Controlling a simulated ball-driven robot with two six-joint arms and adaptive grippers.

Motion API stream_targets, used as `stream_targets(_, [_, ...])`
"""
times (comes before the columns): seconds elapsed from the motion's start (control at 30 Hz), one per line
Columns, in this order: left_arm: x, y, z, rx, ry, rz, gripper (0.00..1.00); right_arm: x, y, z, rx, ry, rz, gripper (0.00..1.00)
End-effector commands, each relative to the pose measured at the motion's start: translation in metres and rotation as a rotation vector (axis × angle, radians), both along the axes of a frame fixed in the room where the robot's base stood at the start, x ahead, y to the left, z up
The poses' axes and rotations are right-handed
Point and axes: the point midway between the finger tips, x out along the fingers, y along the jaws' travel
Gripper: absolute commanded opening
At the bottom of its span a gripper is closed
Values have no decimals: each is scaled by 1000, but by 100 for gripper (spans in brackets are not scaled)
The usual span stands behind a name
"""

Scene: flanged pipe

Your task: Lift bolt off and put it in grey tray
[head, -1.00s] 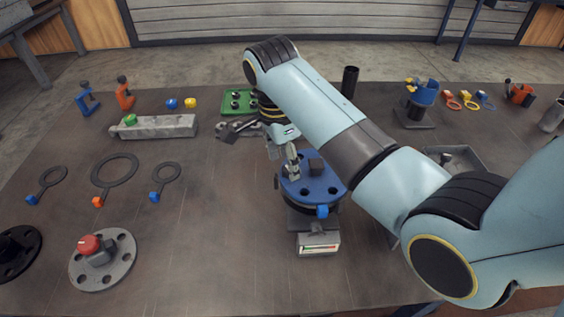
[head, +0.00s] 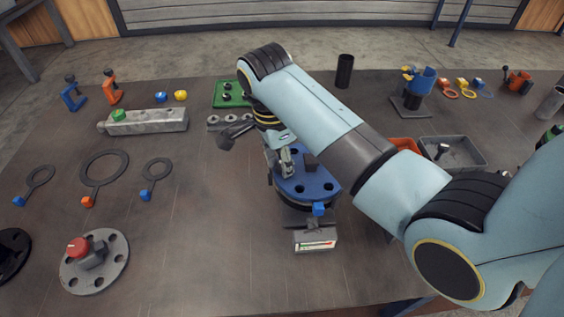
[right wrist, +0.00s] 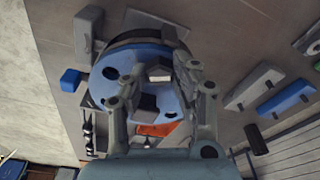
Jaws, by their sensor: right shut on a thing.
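The blue round flange (head: 311,182) with dark holes sits on its stand at the table's middle; it also shows in the right wrist view (right wrist: 116,66). My right gripper (head: 284,160) is over its left side. In the right wrist view, the fingers (right wrist: 158,80) are around a grey bolt (right wrist: 158,73) at the flange, shut on it. In the head view the fingers hide this bolt. I cannot tell whether it has risen from its hole. The grey tray (head: 466,152) lies right of my right arm, with one bolt (head: 442,149) in it. My left gripper is not in view.
An orange tray (head: 406,143) is partly behind my right arm, beside the grey tray. A dark cylinder (head: 344,71) stands behind. A green tray (head: 226,100) and grey block (head: 146,121) are left.

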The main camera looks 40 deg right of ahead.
Motion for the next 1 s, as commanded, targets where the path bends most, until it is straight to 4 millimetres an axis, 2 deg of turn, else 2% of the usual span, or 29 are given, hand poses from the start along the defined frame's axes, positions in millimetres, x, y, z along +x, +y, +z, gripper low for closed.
stream_targets(0.17, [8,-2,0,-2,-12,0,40,1,0,3,0,-2,0,0])
stream_targets(0.27, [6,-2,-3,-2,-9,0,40,2,0,13,0,-5,0,0])
stream_targets(0.57, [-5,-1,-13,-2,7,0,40,1,0,75,-1,-6,0,0])
stream_targets(0.7, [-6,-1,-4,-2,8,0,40,1,0,96,0,-3,-1,0])
stream_targets(1.0, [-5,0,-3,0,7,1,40,0,0,101,0,0,0,0])
